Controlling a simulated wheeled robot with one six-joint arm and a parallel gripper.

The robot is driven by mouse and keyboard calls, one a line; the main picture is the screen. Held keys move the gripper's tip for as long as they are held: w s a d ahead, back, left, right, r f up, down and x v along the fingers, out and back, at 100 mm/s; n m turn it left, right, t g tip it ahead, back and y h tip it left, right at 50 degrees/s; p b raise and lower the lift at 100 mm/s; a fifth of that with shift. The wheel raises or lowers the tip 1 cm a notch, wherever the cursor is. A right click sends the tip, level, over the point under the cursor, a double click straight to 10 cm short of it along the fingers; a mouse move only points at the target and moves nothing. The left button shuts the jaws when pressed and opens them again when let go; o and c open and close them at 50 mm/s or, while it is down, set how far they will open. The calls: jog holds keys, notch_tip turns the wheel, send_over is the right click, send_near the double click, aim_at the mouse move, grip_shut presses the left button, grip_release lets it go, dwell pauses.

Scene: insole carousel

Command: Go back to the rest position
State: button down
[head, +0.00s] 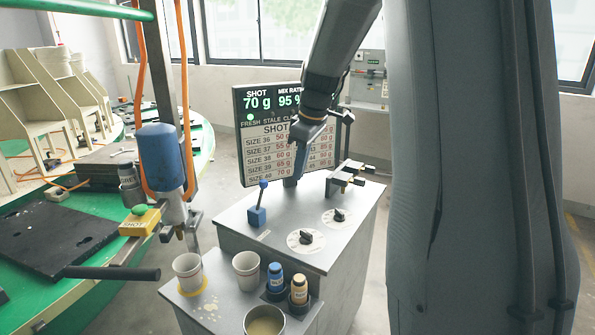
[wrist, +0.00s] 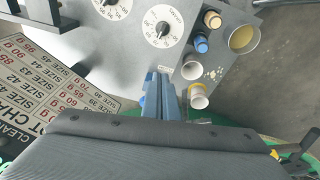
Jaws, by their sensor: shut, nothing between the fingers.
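My gripper (head: 300,160) hangs above the back of the grey metal cabinet (head: 345,245), in front of the display board (head: 262,135). Its blue fingers point down and are shut with nothing between them. In the wrist view the fingers (wrist: 158,98) also appear together over the cabinet top. The lever with a blue base (head: 257,215) stands on the cabinet, left of and in front of my gripper. Two dials (head: 306,238) lie to its front. The board reads "SHOT 70 g" and a mix ratio of 95 %, with a size chart partly hidden by my arm.
A white cup (head: 188,270) stands under the blue dispenser (head: 162,157); another cup (head: 246,270) stands beside it. A green carousel table (head: 90,215) fills the left. A black bracket (head: 347,177) rises at the cabinet's back right.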

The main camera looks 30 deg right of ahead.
jog(key=s+a+f+m, duration=0.2)
jog(key=s+a+f, duration=0.2)
jog(key=s, duration=0.3)
jog(key=s+a+f+m+g, duration=0.1)
jog(key=s+a+f+m, duration=0.2)
jog(key=s, duration=0.5)
jog(key=s+a+f+m+h, duration=0.1)
jog(key=s+a+f+m, duration=0.1)
jog(key=s+a+f, duration=0.3)
jog(key=s+a, duration=0.2)
jog(key=shift+s+a+f+m, duration=0.15)
jog(key=shift+a+f+m, duration=0.05)
jog(key=shift+a+m, duration=0.2)
dwell(1.7)
